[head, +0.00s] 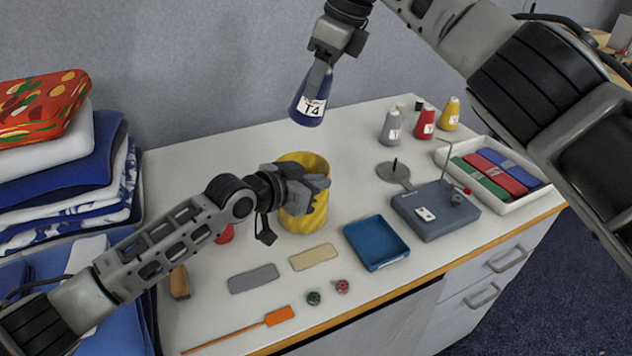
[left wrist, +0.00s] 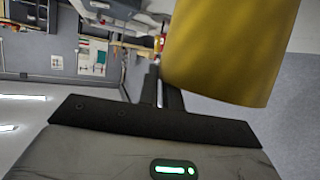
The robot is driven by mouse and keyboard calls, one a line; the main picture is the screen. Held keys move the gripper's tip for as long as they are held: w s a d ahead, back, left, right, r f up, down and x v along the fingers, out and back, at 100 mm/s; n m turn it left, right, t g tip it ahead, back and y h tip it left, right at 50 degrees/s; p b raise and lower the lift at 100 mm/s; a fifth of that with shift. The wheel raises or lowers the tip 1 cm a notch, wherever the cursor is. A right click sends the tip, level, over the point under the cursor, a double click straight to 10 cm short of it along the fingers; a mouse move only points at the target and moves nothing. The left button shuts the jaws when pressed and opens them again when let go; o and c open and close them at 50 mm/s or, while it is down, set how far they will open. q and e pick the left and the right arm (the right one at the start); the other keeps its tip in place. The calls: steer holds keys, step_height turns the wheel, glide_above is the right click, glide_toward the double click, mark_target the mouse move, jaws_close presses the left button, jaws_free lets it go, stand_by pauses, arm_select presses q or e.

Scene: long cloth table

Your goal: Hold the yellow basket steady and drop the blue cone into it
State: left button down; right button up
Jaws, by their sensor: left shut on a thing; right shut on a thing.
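The yellow basket (head: 303,221) stands on the table, left of its middle. My left gripper (head: 322,183) is shut on the basket's right front side near the rim. The basket also fills the upper right of the left wrist view (left wrist: 225,50). The blue cone (head: 312,97), with a white label reading T4, hangs in the air above and a little to the right of the basket. My right gripper (head: 321,66) is shut on the cone's narrow top. The cone is slightly tilted and apart from the basket. The inside of the basket is mostly hidden.
Grey, red and yellow cones (head: 449,114) stand at the back right. A blue tray (head: 376,243), a blue-grey winder (head: 435,210) and a white box (head: 540,193) of coloured packs lie to the right. Folded cloth (head: 60,190) is stacked at the left. An orange tool (head: 279,316) lies in front.

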arm_select(q)
steer(key=shift+a+f, duration=0.15)
steer(key=shift+f, duration=0.2)
arm_select(e)
step_height(320, 180, down, 13)
stand_by(1.2)
arm_select(q)
steer(key=shift+s, duration=0.1)
arm_select(e)
steer(key=o, duration=1.2)
steer(key=shift+c, duration=0.2)
arm_select(q)
steer(key=shift+f, duration=0.1)
arm_select(e)
steer(key=v, duration=1.2)
steer(key=shift+s, duration=0.15)
arm_select(q)
steer(key=c, duration=1.5)
jaws_free()
steer(key=shift+r, duration=0.2)
